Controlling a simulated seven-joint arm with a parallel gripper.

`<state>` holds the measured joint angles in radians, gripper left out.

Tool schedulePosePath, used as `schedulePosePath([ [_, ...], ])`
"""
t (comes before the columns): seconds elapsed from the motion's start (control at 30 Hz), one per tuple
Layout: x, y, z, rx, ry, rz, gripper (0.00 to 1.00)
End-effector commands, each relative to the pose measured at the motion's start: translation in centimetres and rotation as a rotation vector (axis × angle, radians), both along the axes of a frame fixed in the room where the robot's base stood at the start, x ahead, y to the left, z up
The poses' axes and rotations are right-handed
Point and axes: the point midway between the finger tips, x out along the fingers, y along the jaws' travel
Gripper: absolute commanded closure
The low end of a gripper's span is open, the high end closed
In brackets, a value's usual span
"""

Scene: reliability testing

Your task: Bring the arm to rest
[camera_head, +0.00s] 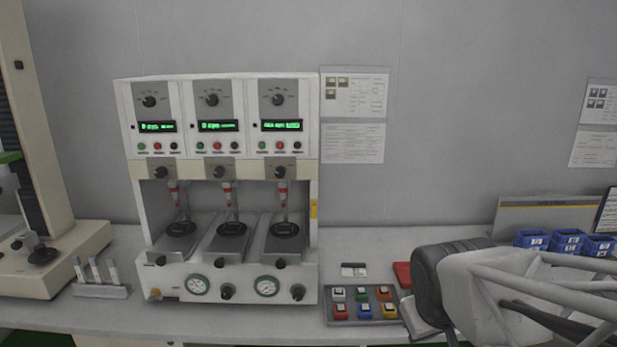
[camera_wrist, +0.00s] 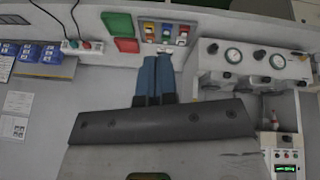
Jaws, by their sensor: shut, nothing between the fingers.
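My gripper (camera_wrist: 155,62) shows in the wrist view with its two blue fingers side by side, shut with nothing between them. The fingers point toward the tray (camera_wrist: 143,20) of small coloured blocks; the height above the worktop is hard to tell. In the head view my arm (camera_head: 480,285) reaches in from the right edge, over the worktop beside that tray (camera_head: 328,319). The fingertips cannot be made out in the head view.
A three-station test machine (camera_head: 135,170) stands left of the tray. A red pad (camera_head: 402,274) lies close to my arm. Blue bins (camera_head: 568,240) stand at the right. A tall beige machine (camera_head: 40,160) stands far left. The worktop behind the tray (camera_head: 370,240) is mostly clear.

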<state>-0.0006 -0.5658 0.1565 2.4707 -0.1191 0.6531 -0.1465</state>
Motion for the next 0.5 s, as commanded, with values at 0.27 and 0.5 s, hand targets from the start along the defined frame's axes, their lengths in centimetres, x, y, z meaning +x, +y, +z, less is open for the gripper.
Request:
schedulePosePath([
  [0.27, -6.8, 0.6, 1.1, 0.12, 0.153, -0.191, 1.0],
  [0.5, -8.2, 0.9, 1.2, 0.144, 0.189, -0.229, 1.0],
])
